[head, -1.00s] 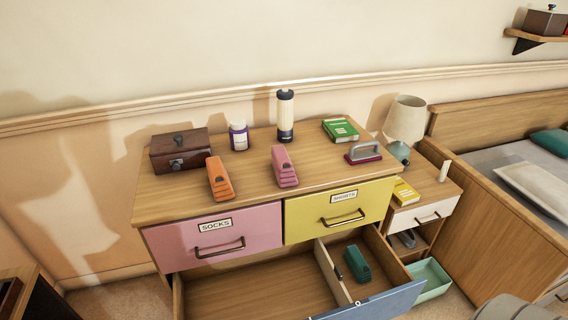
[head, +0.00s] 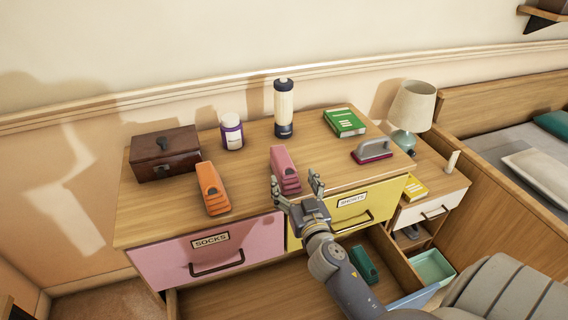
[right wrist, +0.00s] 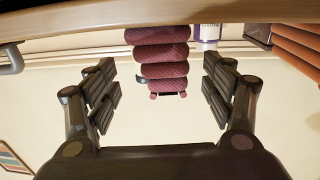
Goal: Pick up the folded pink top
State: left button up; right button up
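The folded pink top (head: 284,170) is a small ribbed bundle on the dresser top near its front edge, between an orange bundle and a hand-held brush-like tool. It shows in the right wrist view (right wrist: 160,55), upside down, between and beyond the fingers. My right gripper (head: 296,188) is open and empty, in front of the pink top at the dresser's front edge. Its fingers are spread and appear apart from the top. My left gripper is not in view.
An orange bundle (head: 212,188) lies left of the top. A brown box (head: 165,153), purple jar (head: 232,131), flask (head: 284,108), green book (head: 344,122) and grey-handled tool (head: 373,150) share the dresser top. A lower drawer, holding a green bundle (head: 364,264), stands open.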

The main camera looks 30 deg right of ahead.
aim_at(285, 162)
jog(key=x, duration=0.2)
jog(key=shift+w+d, duration=0.1)
jog(key=shift+w, duration=0.2)
jog(key=shift+w+d+f, duration=0.1)
jog(key=shift+w, duration=0.15)
jog(key=x, duration=0.1)
jog(key=p+x, duration=0.1)
jog(key=x, duration=0.1)
jog(key=p+x, duration=0.1)
jog(key=shift+w+d+r, duration=0.1)
jog(key=shift+w+r, duration=0.2)
jog(key=shift+w+d, duration=0.1)
jog(key=shift+w, duration=0.2)
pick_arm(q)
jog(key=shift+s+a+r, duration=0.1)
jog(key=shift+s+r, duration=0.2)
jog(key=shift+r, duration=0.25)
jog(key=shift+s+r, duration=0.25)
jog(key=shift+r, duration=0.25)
pick_arm(e)
jog(key=c, duration=1)
